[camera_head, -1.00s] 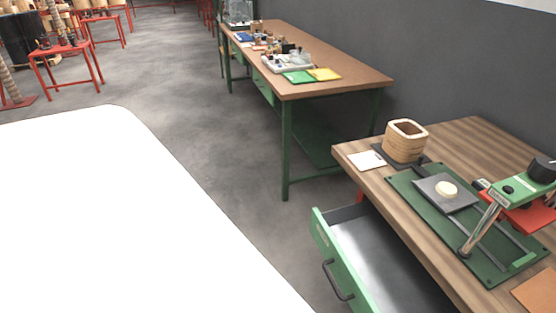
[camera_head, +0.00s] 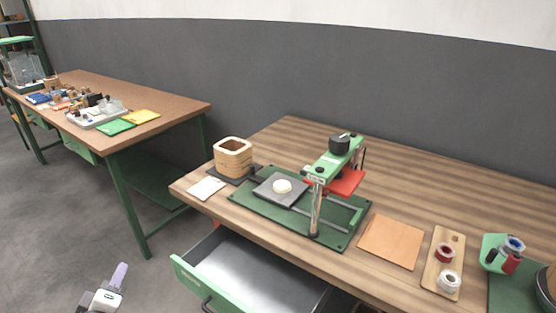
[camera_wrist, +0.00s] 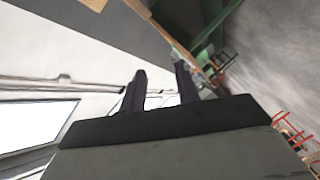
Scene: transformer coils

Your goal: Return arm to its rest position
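My gripper (camera_wrist: 165,88) shows in the wrist view as two dark fingers standing apart, with nothing between them. In the head view, part of my arm's end with a light purple finger (camera_head: 119,276) shows at the bottom left. It is over the grey floor, left of the open drawer (camera_head: 245,272) and apart from the workbench (camera_head: 300,130).
The green-fronted drawer sticks out below the workbench. On the bench are a wooden coil form (camera_head: 233,157), a green press (camera_head: 330,175), a tan sheet (camera_head: 391,241) and a spool board (camera_head: 443,262). A second table (camera_head: 160,97) stands left. Floor between is clear.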

